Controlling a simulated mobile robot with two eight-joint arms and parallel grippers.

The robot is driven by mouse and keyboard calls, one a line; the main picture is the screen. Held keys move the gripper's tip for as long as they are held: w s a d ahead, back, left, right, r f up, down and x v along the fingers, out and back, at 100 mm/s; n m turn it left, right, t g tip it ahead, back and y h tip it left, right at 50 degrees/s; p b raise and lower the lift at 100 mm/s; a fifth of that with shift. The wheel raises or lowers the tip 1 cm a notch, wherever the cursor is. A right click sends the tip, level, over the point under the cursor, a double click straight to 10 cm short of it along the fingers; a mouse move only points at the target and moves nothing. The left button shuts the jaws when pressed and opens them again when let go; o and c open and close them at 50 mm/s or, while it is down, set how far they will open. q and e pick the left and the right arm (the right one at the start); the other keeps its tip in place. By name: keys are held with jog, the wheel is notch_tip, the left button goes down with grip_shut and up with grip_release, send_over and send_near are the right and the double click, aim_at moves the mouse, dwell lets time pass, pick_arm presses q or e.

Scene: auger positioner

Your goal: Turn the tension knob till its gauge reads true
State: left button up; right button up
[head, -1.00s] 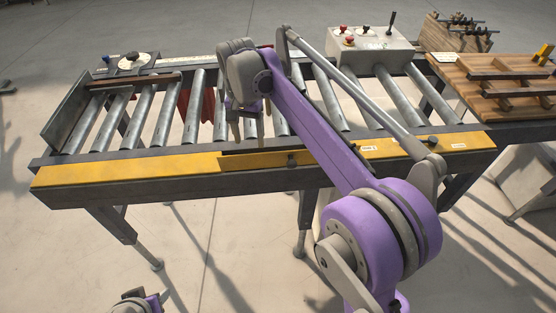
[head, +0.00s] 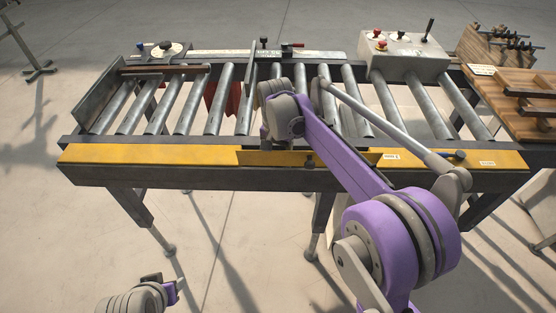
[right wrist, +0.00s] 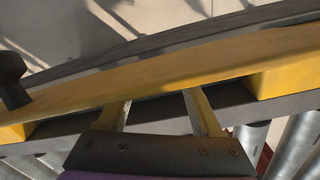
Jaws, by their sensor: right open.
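A round pale dial with a dark knob at its middle (head: 163,48) sits on a plate at the conveyor's back left; its marks are too small to read.
Metal rollers (head: 158,108) fill the conveyor. A grey control box (head: 404,54) with red buttons and a lever stands back right. Wooden pallets (head: 531,95) lie at the far right. An upright dark plate (head: 100,97) closes the left end.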

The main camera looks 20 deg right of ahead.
jog(key=shift+f, duration=0.25)
grip_shut()
jog(key=shift+n, duration=0.3)
jog(key=n, duration=0.3)
jog(key=shift+n, duration=2.6)
